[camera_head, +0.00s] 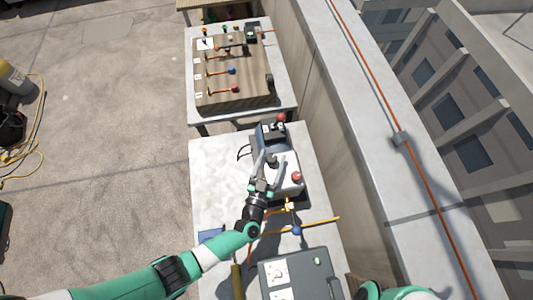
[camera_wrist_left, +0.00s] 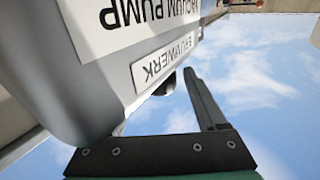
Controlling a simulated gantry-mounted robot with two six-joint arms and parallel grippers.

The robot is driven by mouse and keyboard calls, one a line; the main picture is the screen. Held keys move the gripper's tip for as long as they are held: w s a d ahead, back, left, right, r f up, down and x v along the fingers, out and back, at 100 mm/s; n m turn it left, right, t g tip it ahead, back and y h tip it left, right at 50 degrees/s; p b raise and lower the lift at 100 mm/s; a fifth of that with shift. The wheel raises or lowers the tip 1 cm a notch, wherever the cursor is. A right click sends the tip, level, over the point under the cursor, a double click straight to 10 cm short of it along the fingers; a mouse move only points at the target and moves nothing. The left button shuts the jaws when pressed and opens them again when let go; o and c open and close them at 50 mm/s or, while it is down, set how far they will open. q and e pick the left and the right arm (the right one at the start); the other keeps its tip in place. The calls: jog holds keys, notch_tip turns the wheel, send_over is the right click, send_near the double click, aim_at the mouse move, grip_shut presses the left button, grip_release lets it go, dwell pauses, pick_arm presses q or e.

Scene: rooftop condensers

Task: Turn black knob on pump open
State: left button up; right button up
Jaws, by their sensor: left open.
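The grey vacuum pump (camera_head: 291,172) stands on the white table. A black knob (camera_head: 271,159) shows on the pump, between the fingers of my left gripper (camera_head: 268,162). My left gripper is open, with its fingers close to the pump. In the left wrist view, one finger (camera_wrist_left: 205,100) shows against the sky and the other is mostly hidden. The pump's side fills the upper left there, with its labels upside down. A dark round part (camera_wrist_left: 166,86), apparently the knob, shows just past the label's edge. I cannot tell whether the fingers touch it. My right gripper is out of view.
A second table with a wooden valve board (camera_head: 250,75) stands beyond. A concrete parapet (camera_head: 345,110) runs along the right.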

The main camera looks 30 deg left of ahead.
pick_arm(q)
jog(key=p+v, duration=0.2)
jog(key=v, duration=0.8)
jog(key=shift+s, duration=0.4)
